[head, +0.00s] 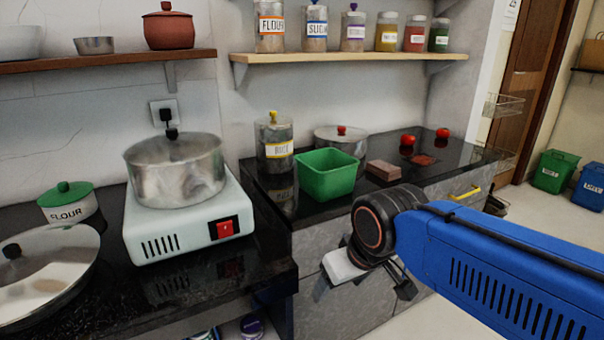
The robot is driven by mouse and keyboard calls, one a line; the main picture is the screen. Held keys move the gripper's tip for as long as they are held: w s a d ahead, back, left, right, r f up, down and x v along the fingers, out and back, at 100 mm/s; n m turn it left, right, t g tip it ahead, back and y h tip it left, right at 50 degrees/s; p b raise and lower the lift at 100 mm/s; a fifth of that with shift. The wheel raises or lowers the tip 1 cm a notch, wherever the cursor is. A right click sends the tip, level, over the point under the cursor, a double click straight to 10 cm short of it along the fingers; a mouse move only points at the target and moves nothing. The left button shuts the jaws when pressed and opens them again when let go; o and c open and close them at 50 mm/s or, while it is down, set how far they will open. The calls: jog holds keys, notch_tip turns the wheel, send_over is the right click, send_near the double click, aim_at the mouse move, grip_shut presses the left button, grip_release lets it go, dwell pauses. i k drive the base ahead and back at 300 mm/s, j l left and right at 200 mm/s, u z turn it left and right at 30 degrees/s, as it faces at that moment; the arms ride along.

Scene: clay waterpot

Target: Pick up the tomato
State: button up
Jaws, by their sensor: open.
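Two red tomatoes sit on the glossy black counter (462,166) at the back right in the head view. The left tomato (408,140) is a little nearer than the right tomato (442,133). Both show reflections in the counter top. My gripper (363,290) hangs at the end of my blue arm, in front of the counter's edge and low in the view. It is open and points downward, with nothing seen between its fingers. It is well apart from both tomatoes. Its fingers are partly hidden by the wrist.
A lidded pot (340,142) and a canister (274,140) stand behind. A shelf of jars (350,57) hangs above. A stove (190,225) bears a large pot (174,172).

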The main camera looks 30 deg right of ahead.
aim_at(443, 133)
jog(key=z, duration=1.5)
jog(key=i+l+u, duration=0.15)
jog(key=l, duration=0.2)
jog(key=i+l+u, duration=0.1)
jog(key=i+l, duration=0.2)
jog(key=i+l+u, duration=0.15)
jog(key=l, duration=0.3)
